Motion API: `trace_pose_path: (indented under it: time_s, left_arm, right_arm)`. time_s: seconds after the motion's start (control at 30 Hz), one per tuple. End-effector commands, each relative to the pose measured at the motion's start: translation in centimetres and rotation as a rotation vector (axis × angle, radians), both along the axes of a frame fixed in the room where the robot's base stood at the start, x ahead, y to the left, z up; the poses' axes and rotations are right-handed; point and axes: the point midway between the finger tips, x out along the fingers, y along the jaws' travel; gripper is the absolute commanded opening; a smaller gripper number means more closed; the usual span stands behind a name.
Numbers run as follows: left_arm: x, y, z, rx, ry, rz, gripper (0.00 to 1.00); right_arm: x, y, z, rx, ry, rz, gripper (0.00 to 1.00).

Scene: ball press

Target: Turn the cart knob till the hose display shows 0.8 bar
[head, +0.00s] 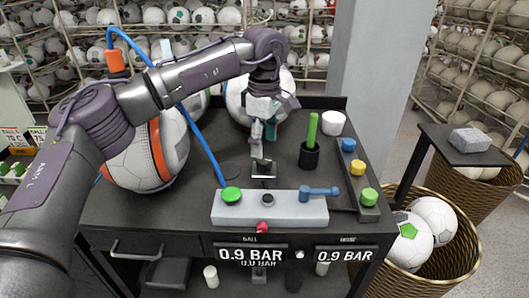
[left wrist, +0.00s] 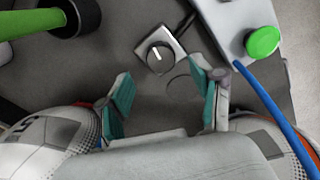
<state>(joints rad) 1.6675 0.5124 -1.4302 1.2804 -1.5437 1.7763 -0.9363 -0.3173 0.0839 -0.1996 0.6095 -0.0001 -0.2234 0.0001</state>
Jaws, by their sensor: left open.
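The cart knob (head: 262,168) is a dark dial on a small pale square plate on the cart top. In the left wrist view the knob (left wrist: 158,58) shows a white pointer line tilted slightly up and left. My left gripper (head: 264,136) is above and just behind the knob. Its teal-padded fingers (left wrist: 166,88) are open and apart, with nothing between them; the knob lies beyond their tips, untouched. The hose display (head: 345,256), on the right of the cart front, reads 0.9 BAR. The ball display (head: 251,254) on the left also reads 0.9 BAR. My right gripper is not in view.
In front of the knob is a grey block (head: 283,208) with a green button (head: 231,195) and a blue lever (head: 320,192). A black cup (head: 309,155) with a green stick stands right of the knob. Soccer balls (head: 146,158) sit at the left and back. A blue hose hangs nearby.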

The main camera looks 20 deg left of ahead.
Motion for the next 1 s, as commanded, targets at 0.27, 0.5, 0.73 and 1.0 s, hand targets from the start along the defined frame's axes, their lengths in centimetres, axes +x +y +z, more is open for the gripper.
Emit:
trace_pose_path:
  time_s: [0.27,0.5,0.73,1.0]
  left_arm:
    - [0.0,-0.1,-3.7,-0.001,0.0,-0.001,0.66]
    - [0.0,-0.1,-4.4,-0.001,0.0,-0.001,0.66]
    - [0.0,-0.1,-4.4,-0.001,-0.001,-0.001,0.53]
    - [0.0,-0.1,-4.4,-0.001,-0.001,-0.001,0.07]
  right_arm:
    - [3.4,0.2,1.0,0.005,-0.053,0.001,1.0]
    - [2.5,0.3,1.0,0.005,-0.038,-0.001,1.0]
    - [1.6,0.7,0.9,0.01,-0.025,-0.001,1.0]
    - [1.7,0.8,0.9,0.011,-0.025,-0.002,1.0]
